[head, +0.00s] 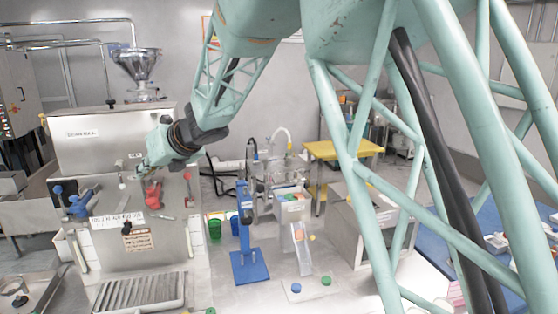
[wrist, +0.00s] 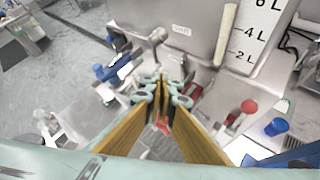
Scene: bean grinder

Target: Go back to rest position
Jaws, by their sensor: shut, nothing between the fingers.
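My gripper (head: 146,168) is at the end of the teal arm, in front of the grinder's steel front panel. In the wrist view my gripper (wrist: 164,84) has its two fingers close together at the tips, with nothing between them. The bean grinder (head: 135,215) is a large steel machine at the left with a metal funnel (head: 138,66) on top. A red knob (head: 153,190) sits on its front just below my gripper. A red part (wrist: 249,106) also shows in the wrist view, to the right of the fingers.
A blue stand (head: 246,225) stands on the counter right of the grinder. Green (head: 214,229) and blue (head: 235,225) cups are between them. A yellow table (head: 344,149) is behind. A blue-topped table (head: 480,240) is at the right.

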